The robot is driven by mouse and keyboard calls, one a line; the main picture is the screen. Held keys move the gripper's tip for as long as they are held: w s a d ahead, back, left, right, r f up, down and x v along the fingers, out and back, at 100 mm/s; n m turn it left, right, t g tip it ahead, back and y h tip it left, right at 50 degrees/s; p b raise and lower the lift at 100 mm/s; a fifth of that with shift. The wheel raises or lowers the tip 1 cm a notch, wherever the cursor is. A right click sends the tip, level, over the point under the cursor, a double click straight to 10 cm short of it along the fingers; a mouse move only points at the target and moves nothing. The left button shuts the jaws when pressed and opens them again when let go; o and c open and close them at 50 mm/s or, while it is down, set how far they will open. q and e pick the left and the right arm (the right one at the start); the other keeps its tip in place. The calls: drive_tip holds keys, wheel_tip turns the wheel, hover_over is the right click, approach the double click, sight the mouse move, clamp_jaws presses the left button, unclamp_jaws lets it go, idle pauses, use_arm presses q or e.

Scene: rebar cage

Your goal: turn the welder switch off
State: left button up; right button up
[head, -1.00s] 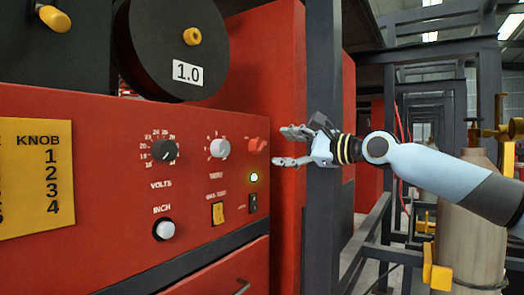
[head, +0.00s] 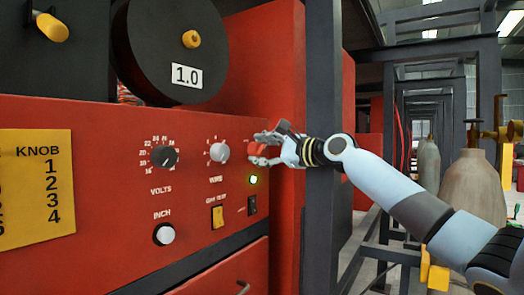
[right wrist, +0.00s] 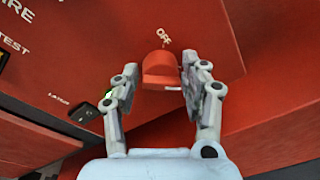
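The welder (head: 100,110) is a red machine with a control panel. Its red switch knob (right wrist: 162,68) sits near the panel's right end, under an "OFF" label in the right wrist view. In the head view the knob is partly hidden by my right gripper (head: 258,149). The right gripper is open, with one finger on each side of the knob. In the right wrist view the right finger is very close to the knob; I cannot tell if it touches. The left finger stands apart. A green lamp (head: 253,180) below the knob is lit. My left gripper is not in view.
The panel also has a volts dial (head: 164,157), a second dial (head: 219,152), a white inch button (head: 164,234), a yellow switch (head: 217,216) and a black rocker (head: 252,206). A dark steel post (head: 323,220) stands behind my right wrist. Gas cylinders (head: 474,192) stand at right.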

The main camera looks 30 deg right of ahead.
drive_tip(key=c, duration=0.7)
drive_tip(key=shift+c, duration=0.2)
drive_tip(key=n+b, duration=0.2)
drive_tip(key=shift+f+n+b, duration=0.25)
drive_tip(key=shift+n+b, duration=0.15)
drive_tip(key=n+b, duration=0.6)
drive_tip(key=n, duration=0.1)
drive_tip(key=n+y+b, duration=0.1)
drive_tip(key=n+b, duration=0.2)
drive_tip(key=shift+f+n+t+b, duration=0.3)
drive_tip(key=shift+b, duration=0.1)
drive_tip(key=n+y+b, duration=0.1)
drive_tip(key=n+b, duration=0.1)
drive_tip(key=n, duration=0.1)
drive_tip(key=shift+d+b, duration=0.1)
drive_tip(key=shift+b, duration=0.2)
drive_tip(key=shift+r+n+b, duration=0.1)
drive_tip(key=shift+n+b, duration=0.55)
drive_tip(key=shift+n, duration=0.65)
